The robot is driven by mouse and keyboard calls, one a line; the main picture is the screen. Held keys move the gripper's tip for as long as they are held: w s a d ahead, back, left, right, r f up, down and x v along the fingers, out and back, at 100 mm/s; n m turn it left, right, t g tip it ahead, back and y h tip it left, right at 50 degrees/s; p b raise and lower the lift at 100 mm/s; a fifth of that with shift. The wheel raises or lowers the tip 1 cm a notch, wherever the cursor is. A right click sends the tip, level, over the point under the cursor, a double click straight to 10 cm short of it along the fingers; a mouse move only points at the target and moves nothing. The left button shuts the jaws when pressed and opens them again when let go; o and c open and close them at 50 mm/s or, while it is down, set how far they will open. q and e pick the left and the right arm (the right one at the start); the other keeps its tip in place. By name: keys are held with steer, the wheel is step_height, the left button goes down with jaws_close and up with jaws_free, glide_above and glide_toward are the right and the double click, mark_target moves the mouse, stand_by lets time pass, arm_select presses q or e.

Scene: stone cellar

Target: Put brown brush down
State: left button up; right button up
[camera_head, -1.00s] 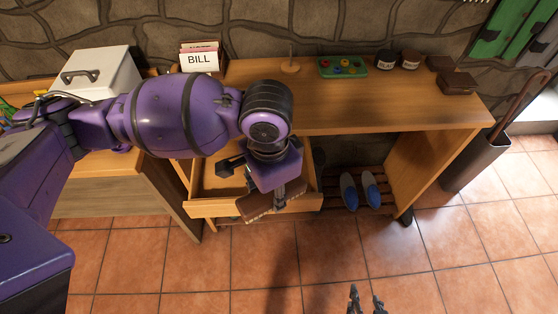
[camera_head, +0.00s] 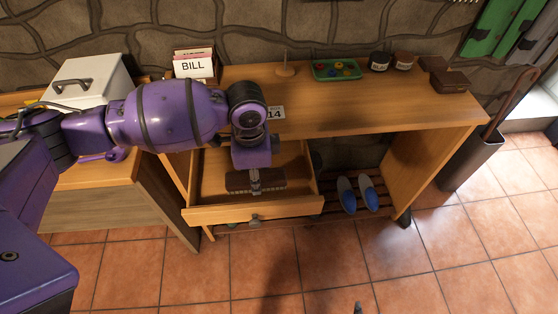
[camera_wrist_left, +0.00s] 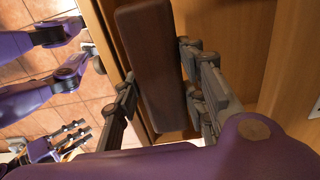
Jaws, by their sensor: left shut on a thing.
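The brown brush (camera_head: 240,182) is a dark brown block held across the open drawer (camera_head: 232,215) of the wooden desk. My left gripper (camera_head: 254,184) is shut on it, reaching down from above. In the left wrist view the brush (camera_wrist_left: 147,55) lies lengthwise between the grey fingers of the left gripper (camera_wrist_left: 160,100). I cannot tell whether the brush touches the drawer floor. My right gripper (camera_wrist_left: 78,140) shows at the lower left of the wrist view, away from the drawer, its fingers apart and empty; only a tip shows in the head view.
On the desk (camera_head: 350,105) stand a BILL card box (camera_head: 194,64), a green tray (camera_head: 336,69), two jars (camera_head: 380,61) and a brown box (camera_head: 450,80). Blue slippers (camera_head: 347,194) sit on the rack below. An umbrella bin (camera_head: 470,160) stands at right.

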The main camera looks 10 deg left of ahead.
arm_select(q)
steer(key=w+f, duration=0.1)
steer(key=a+f, duration=0.1)
steer(key=shift+w+a+f, duration=0.1)
steer(key=shift+w+f, duration=0.25)
steer(key=shift+w, duration=0.05)
steer(key=shift+w+a+f+b, duration=0.15)
steer(key=shift+f+b, duration=0.15)
steer(key=shift+f, duration=1.35)
steer(key=shift+f, duration=0.1)
steer(key=o, duration=1)
step_height(320, 180, up, 12)
steer(key=shift+r+p, duration=0.15)
steer(key=shift+p, duration=0.4)
